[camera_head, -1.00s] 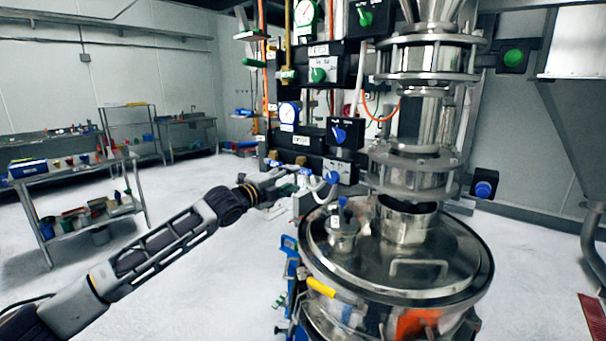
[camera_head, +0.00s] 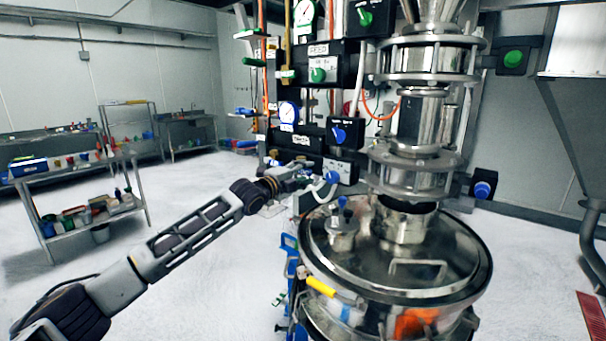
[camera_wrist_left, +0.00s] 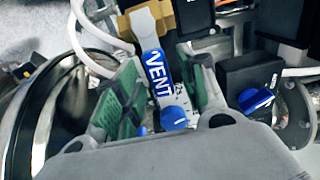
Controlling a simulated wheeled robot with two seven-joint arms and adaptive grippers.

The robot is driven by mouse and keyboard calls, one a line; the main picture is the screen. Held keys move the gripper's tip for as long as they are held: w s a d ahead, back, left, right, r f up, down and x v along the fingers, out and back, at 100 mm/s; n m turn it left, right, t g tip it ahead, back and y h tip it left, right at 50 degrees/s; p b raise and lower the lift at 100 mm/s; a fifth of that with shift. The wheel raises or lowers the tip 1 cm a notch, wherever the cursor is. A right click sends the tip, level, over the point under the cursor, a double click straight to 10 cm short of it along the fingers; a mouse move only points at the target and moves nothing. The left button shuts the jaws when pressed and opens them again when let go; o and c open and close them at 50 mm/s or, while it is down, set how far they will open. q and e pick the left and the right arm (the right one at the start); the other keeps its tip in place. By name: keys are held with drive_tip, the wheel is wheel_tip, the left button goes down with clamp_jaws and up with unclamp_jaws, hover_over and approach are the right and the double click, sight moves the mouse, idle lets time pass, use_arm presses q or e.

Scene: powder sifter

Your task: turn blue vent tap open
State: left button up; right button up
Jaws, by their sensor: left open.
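The blue vent tap (camera_wrist_left: 159,73) shows in the left wrist view as a blue lever with white VENT lettering and a round blue end. It lies between the green-padded fingers of my left gripper (camera_wrist_left: 157,62), which is open with a finger on each side. Gaps seem to remain beside the lever; contact cannot be told. In the head view my left gripper (camera_head: 305,177) is at the valve panel, left of the steel vessel, and largely covers the tap there. My right gripper is not in view.
A blue knob on a black box (camera_wrist_left: 255,99) sits close to the right of the fingers in the wrist view. Pale hoses (camera_wrist_left: 85,52) run at the left. The steel vessel (camera_head: 345,272) stands below and right of the arm. A shelf cart (camera_head: 70,170) stands far left over open floor.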

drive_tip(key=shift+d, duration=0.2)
use_arm(q)
drive_tip(key=shift+c, duration=0.6)
clamp_jaws()
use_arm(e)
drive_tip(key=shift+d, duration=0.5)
